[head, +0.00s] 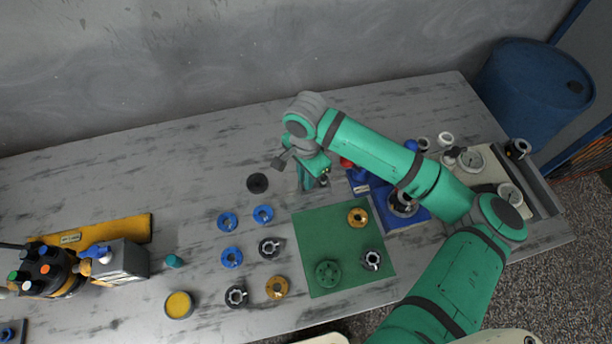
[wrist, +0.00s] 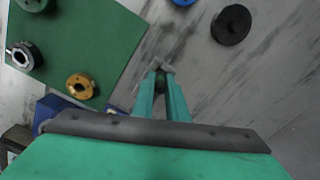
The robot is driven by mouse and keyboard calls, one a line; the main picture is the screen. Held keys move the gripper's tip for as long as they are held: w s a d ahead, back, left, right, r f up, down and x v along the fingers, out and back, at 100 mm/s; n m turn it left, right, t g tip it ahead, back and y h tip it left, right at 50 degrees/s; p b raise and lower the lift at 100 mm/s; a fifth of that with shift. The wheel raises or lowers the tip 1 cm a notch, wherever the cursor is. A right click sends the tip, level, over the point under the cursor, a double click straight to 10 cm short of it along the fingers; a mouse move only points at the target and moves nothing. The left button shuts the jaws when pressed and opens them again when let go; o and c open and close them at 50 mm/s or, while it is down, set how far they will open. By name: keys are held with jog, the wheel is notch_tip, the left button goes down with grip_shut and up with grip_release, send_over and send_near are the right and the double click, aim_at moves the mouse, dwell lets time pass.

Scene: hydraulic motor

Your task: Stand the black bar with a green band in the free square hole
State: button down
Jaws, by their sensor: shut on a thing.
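My gripper (head: 313,183) is low over the table, just left of the blue fixture plate (head: 417,213). In the wrist view its two green fingers (wrist: 161,78) are closed close together on a small dark piece (wrist: 160,86), seemingly the black bar. The fingers hide most of it, and I cannot make out a green band. I cannot tell from these views whether it touches the table. A blue block (head: 360,178) stands on the plate to the right of my gripper. The free square hole is not clearly visible; my arm covers part of the plate.
A green mat (head: 318,225) with several ring parts lies in front of my gripper. A black disc (head: 257,183) and blue rings (head: 263,214) lie to the left. A motor assembly (head: 45,268) stands far left. White parts (head: 470,160) stand at right. The table's back is clear.

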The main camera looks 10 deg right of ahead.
jog(key=shift+f, duration=0.8)
dwell(1.1)
jog(key=c, duration=1.3)
grip_release()
jog(key=shift+r, duration=3.5)
